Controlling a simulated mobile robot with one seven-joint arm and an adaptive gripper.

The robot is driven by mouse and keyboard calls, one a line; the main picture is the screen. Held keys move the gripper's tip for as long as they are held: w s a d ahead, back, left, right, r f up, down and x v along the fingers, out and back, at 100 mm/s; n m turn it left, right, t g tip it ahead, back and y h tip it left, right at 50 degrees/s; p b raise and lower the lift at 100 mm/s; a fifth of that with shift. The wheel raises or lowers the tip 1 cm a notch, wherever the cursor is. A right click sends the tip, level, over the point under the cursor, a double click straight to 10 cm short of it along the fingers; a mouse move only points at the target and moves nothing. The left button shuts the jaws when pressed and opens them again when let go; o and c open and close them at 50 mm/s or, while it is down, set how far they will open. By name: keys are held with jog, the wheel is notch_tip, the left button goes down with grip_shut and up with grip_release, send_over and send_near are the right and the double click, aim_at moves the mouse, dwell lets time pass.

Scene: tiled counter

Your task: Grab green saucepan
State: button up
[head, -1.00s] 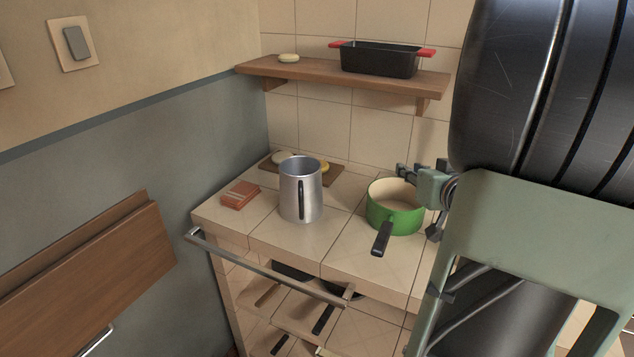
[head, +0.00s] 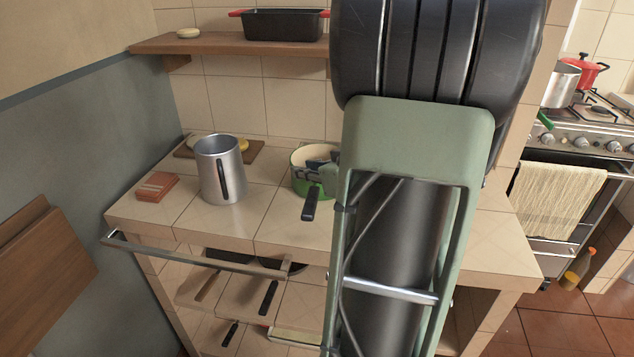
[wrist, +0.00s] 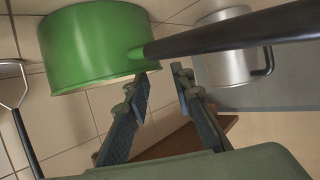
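The green saucepan (head: 299,187) stands on the tiled counter in the head view, its black handle (head: 310,204) pointing toward the front. My arm hides its right side. My gripper (head: 318,170) shows at the saucepan's rim in that view. In the wrist view the green saucepan (wrist: 85,48) fills the upper left, and its handle (wrist: 235,30) runs to the upper right. My gripper (wrist: 160,78) is open there, its two fingers apart with nothing between them. The fingertips are close to the handle's base; I cannot tell whether they touch it.
A metal jug (head: 220,170) stands left of the saucepan, beside a reddish-brown box (head: 156,187). A board (head: 240,151) lies behind. A shelf (head: 215,44) with a black baking dish (head: 284,25) hangs above. A metal rail (head: 190,254) runs along the counter front. A stove (head: 590,130) stands right.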

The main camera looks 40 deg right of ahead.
jog(key=b+x, duration=0.1)
jog(key=x, duration=0.3)
jog(key=shift+w+d+f, duration=0.1)
jog(key=shift+w+f, duration=0.05)
grip_shut()
